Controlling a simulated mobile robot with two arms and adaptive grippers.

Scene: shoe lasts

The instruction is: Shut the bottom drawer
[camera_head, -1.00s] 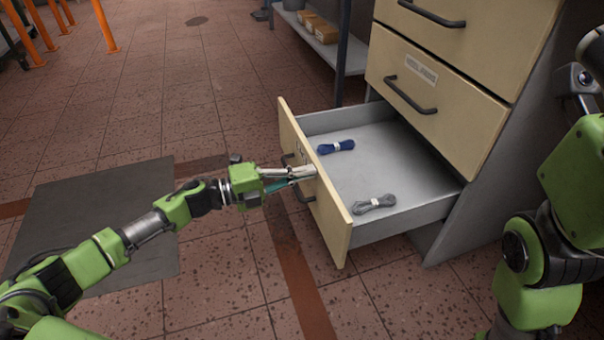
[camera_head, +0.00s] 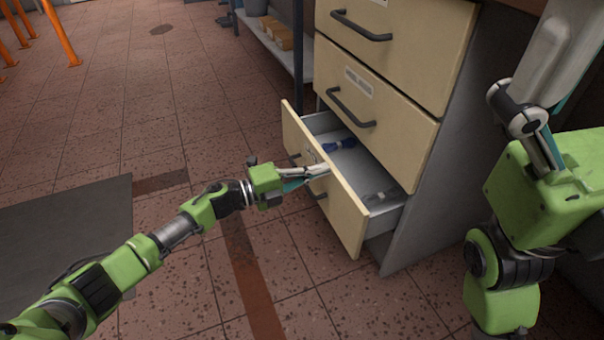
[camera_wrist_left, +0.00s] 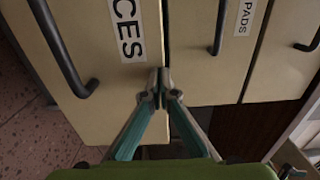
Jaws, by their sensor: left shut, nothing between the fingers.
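The bottom drawer (camera_head: 345,215) of the cream cabinet is partly open, its front panel standing out from the cabinet. Inside lie a blue bundle (camera_head: 340,144) and a grey bundle, partly hidden by the front panel. My left gripper (camera_head: 327,170) is shut and empty, its fingertips at the top edge of the drawer front, near the middle. The left wrist view shows its closed fingertips (camera_wrist_left: 160,84) against the labelled drawer front (camera_wrist_left: 95,100); exact contact is unclear. The drawer's handle is partly hidden by the gripper. My right gripper (camera_head: 548,95) is partly in view at the right, its fingertips unclear.
Two upper drawers (camera_head: 385,98) with dark handles are shut. A grey shelf (camera_head: 285,52) with boxes stands behind, left of the cabinet. A dark mat (camera_head: 65,235) lies on the tiled floor at left. The floor before the drawer is clear.

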